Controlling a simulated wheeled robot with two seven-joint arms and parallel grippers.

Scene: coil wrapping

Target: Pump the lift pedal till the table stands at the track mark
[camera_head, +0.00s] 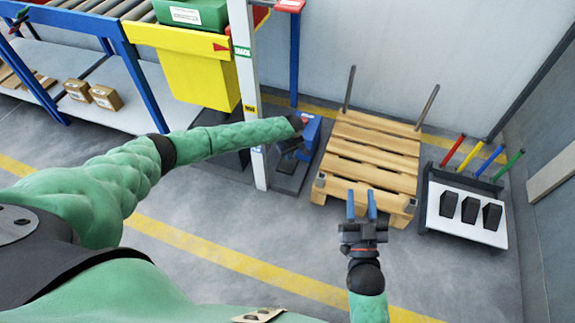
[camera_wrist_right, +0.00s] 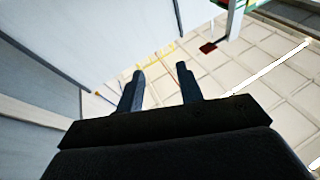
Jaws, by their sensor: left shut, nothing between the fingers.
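The yellow lift table (camera_head: 190,75) stands at upper left beside a white post (camera_head: 243,75). Its red pointer is about level with the green TRACK label (camera_head: 242,51) on the post. My left gripper (camera_head: 289,148) is shut and empty, reaching down beside a blue unit (camera_head: 311,133) at the foot of the post. A dark plate (camera_head: 286,186) lies on the floor below it. I cannot make out the pedal itself; the gripper and arm cover that spot. My right gripper (camera_head: 361,205) is open and empty above the near edge of the pallet; its fingers also show apart in the right wrist view (camera_wrist_right: 161,88).
A green box (camera_head: 193,14) sits on the lift table. A wooden pallet (camera_head: 372,150) with upright posts stands right of the blue unit. A rack (camera_head: 467,210) with black blocks and coloured handles is further right. A blue-framed bench (camera_head: 55,60) is at left. The floor in front is clear.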

